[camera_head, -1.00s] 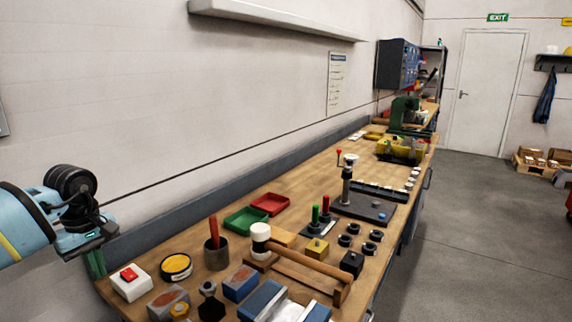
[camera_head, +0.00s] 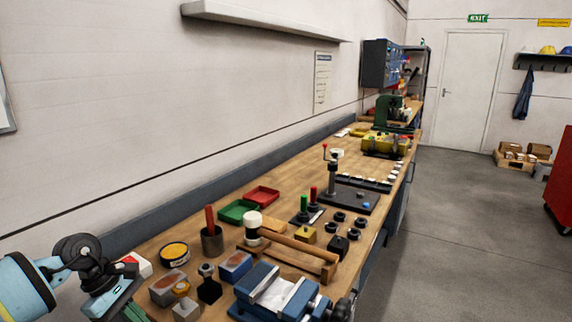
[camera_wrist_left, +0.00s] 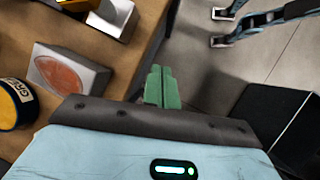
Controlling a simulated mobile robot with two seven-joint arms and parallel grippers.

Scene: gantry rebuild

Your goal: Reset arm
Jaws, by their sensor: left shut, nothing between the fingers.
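My left arm comes in at the lower left of the head view. Its gripper (camera_head: 134,313) points down beside the near left end of the workbench (camera_head: 290,174), its green fingers partly cut off by the frame's lower edge. In the left wrist view the two green fingers (camera_wrist_left: 161,86) lie side by side, shut and empty. They are over the floor just off the bench edge, apart from the parts on it.
A red cabinet (camera_head: 560,185) stands at the right. The grey floor (camera_head: 455,240) between is open.

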